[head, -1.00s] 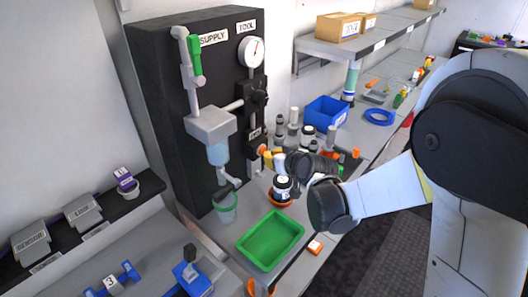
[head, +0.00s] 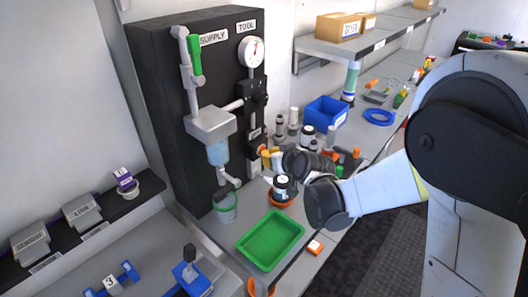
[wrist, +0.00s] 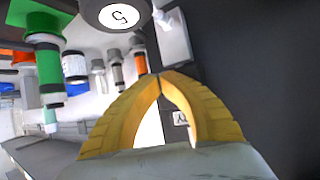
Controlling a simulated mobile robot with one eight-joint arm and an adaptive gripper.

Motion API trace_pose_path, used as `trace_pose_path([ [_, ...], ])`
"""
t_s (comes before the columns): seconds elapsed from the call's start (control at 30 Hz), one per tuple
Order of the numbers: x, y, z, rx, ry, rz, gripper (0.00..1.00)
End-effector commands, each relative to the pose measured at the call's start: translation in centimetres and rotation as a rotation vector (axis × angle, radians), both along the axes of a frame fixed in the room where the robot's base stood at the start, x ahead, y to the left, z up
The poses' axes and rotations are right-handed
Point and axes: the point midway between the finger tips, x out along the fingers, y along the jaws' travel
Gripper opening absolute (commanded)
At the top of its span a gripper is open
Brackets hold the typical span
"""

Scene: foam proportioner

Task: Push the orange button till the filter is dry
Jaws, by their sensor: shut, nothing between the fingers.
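The orange button (head: 262,148) shows low on the right side of the black panel (head: 165,100), partly hidden by my gripper. My gripper (head: 267,158) is shut and empty, with its yellow fingertips close to the button; I cannot tell whether they touch it. In the wrist view the fingertips (wrist: 159,76) meet in front of the dark panel, and I cannot make out the button there. The filter (head: 217,153) is a clear bowl with bluish contents under a grey block (head: 211,123). Below its drain hangs or stands a clear cup (head: 226,207) with a green rim.
A round gauge (head: 251,51) and a green-handled lever (head: 195,55) are on the panel. A green tray (head: 270,240) lies in front. Jars and bottles, including a dark-lidded jar (head: 283,187), crowd the bench beside my wrist. A blue bin (head: 327,112) stands behind.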

Motion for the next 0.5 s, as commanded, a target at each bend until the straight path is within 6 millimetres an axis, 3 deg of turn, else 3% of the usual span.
trace_pose_path([
  [0.5,-0.72,-0.91,-0.04,0.001,0.000,0.000,0.00],
])
